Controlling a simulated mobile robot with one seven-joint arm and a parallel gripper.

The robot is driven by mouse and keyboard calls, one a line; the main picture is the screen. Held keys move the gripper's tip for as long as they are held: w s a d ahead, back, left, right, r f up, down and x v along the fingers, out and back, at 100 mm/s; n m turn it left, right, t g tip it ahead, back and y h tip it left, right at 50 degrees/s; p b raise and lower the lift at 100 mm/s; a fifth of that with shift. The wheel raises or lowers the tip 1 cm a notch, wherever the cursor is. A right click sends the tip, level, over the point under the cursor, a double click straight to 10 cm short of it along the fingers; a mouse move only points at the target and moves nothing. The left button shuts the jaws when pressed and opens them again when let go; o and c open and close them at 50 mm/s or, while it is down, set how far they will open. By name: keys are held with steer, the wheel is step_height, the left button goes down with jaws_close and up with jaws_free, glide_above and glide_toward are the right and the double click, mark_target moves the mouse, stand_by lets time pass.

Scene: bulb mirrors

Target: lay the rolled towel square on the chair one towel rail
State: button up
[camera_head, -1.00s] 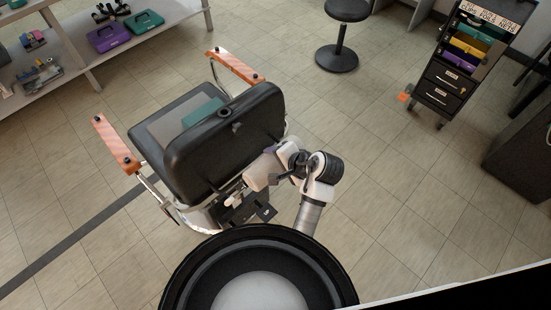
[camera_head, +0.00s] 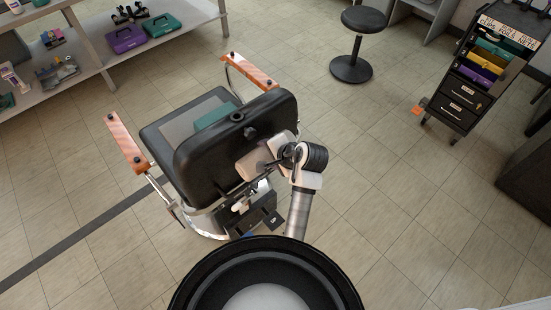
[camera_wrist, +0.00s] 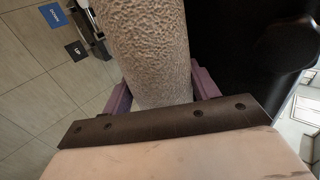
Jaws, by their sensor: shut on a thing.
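The rolled towel (camera_wrist: 145,45) is a thick, rough-surfaced beige-grey roll in the wrist view, and its far end runs out of the top of the picture. My gripper (camera_wrist: 162,92) has its purple fingers on both sides of the roll and is shut on it. The black chair back (camera_wrist: 235,50) is close on the right there. In the head view the chair (camera_head: 235,140) shows its back to me, and my gripper (camera_head: 252,166) is close behind its right side. I cannot make out the towel rail clearly; chrome tubing (camera_head: 204,209) shows low behind the back.
Orange-brown armrests (camera_head: 127,143) flank the chair. A teal item (camera_head: 214,115) lies on its seat. A black stool (camera_head: 352,68) and a drawer cart (camera_head: 474,85) stand at the upper right, with shelves (camera_head: 80,45) at the upper left. The floor to the right is open.

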steer(key=shift+w+a, duration=0.15)
steer(key=shift+w, duration=0.05)
steer(key=o, duration=1.1)
steer(key=shift+o, duration=0.5)
steer(key=shift+r, duration=0.1)
steer(key=shift+r, duration=0.1)
steer(key=b+v, duration=0.2)
steer(key=v, duration=1.1)
steer(key=shift+s+d, duration=0.3)
steer(key=shift+s, duration=0.1)
